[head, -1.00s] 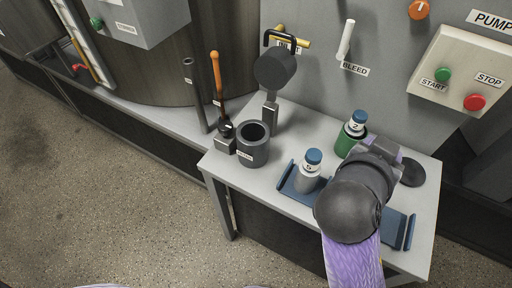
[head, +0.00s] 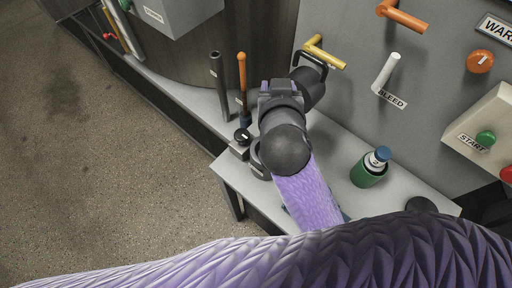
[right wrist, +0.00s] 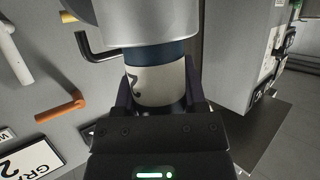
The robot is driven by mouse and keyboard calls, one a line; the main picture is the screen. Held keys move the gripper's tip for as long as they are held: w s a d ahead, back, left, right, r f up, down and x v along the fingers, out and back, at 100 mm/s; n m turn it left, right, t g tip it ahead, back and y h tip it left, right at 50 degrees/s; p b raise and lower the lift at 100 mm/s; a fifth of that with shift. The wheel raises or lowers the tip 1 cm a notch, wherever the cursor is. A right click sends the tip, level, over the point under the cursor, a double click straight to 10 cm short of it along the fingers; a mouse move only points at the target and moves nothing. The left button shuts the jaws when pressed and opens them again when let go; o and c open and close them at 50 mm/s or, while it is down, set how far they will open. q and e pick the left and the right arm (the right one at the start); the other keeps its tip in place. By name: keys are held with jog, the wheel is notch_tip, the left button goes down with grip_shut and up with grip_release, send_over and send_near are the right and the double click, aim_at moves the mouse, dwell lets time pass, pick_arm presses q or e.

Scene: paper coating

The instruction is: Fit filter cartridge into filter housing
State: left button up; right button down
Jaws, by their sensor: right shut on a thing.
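I cannot tell whether the cartridge has entered the housing. My left gripper is not in view.
A small block with a black knob (head: 241,140) sits left of the housing. Yellow (head: 325,53), white (head: 387,72) and orange (head: 402,15) handles project from the wall panel.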

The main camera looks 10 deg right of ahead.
jog(key=shift+w+a+r+n+y+p, duration=0.3)
jog(key=shift+a+n+y+p, duration=0.15)
jog(key=shift+y+p, duration=0.2)
pick_arm(q)
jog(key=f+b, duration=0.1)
jog(key=b, duration=0.1)
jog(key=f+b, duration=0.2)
jog(key=b, duration=0.1)
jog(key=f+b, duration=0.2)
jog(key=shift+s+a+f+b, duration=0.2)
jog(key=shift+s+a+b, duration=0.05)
jog(key=shift+b, duration=0.15)
pick_arm(e)
notch_tip(320, 180, down, 18)
jog(key=shift+a+f, duration=0.15)
jog(key=shift+f, duration=0.25)
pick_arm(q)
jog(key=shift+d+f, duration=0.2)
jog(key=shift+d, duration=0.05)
pick_arm(e)
jog(key=shift+c, duration=0.7)
grip_release()
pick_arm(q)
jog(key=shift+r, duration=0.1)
